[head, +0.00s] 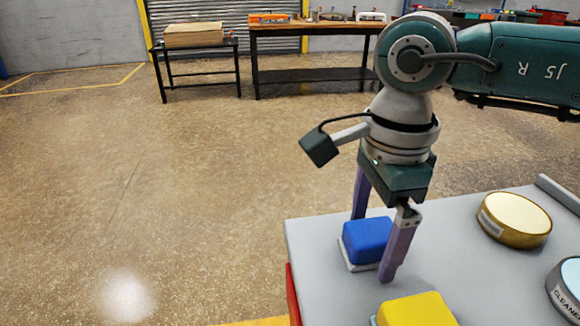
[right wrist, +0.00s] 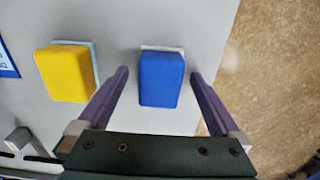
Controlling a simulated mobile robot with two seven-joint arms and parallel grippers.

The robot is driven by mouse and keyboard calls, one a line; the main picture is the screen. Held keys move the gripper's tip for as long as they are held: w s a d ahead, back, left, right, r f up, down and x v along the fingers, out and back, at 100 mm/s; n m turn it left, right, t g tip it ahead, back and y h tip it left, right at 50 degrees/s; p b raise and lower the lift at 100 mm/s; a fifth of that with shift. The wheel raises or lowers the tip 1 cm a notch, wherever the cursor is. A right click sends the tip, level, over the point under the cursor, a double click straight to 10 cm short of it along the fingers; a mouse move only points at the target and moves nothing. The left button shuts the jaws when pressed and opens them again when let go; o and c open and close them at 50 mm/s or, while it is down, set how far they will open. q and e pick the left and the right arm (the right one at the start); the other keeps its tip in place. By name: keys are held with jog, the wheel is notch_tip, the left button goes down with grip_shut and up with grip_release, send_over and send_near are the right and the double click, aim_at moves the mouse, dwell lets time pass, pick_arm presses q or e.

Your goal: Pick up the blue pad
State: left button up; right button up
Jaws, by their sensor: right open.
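The blue pad (head: 367,240) has a pale base under it and sits near the left edge of the grey table top (head: 310,258). It also shows in the right wrist view (right wrist: 161,80). My right gripper (head: 374,248) points down over the pad, open, with one purple finger on each side of it. In the right wrist view the pad lies between the two fingers (right wrist: 160,75), with a visible gap on each side. I cannot tell whether the fingertips are level with the pad. My left gripper is not in view.
A yellow pad (head: 416,310) lies nearby on the same top. A gold-rimmed round tin (head: 514,220) and a grey tin marked CLEANER (head: 566,290) stand to the right. Open floor lies left of the table. Benches (head: 312,30) stand at the back wall.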

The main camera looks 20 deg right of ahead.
aim_at(374, 230)
jog(key=shift+c, duration=0.4)
jog(key=c, duration=1.4)
jog(key=shift+r, duration=0.1)
notch_tip(374, 230, up, 20)
jog(key=p, duration=0.1)
jog(key=o, duration=0.8)
jog(key=c, duration=0.6)
